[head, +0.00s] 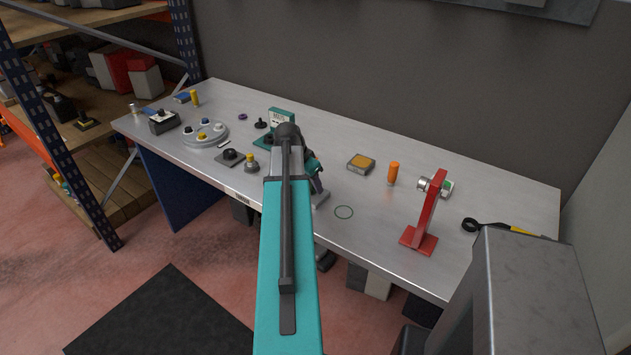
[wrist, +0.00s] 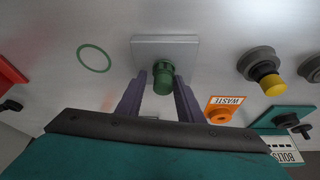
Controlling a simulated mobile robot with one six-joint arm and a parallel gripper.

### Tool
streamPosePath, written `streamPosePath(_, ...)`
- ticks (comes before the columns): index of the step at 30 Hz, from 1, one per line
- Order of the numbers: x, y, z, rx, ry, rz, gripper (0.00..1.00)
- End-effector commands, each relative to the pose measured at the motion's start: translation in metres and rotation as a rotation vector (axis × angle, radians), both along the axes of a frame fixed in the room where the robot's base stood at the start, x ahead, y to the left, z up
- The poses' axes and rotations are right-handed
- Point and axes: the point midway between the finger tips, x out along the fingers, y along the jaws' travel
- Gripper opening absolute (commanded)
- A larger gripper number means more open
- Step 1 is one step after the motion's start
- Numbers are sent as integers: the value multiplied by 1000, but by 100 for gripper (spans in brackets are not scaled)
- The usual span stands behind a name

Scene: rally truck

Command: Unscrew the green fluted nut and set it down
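The green fluted nut (wrist: 164,76) shows in the wrist view, sitting against a grey metal plate or block (wrist: 165,44). My gripper (wrist: 160,86) has its two dark fingers spread, one on each side of the nut, with the tips close to it. A narrow gap shows at the left finger; the right tip is very near the nut, and I cannot tell whether it touches. In the head view my arm hides the nut, and my gripper (head: 315,184) is partly hidden over the table beside the grey plate (head: 321,199).
A green ring (head: 344,212) lies flat on the metal table. An orange WASTE tray (wrist: 221,108) and a yellow-topped knob (wrist: 270,82) are close by.

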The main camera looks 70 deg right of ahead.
Motion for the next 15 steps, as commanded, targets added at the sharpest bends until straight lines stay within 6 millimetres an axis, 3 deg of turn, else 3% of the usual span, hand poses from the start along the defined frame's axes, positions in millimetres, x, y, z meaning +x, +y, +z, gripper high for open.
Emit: streamPosePath(15,0,0,0,-1,1,-95,33)
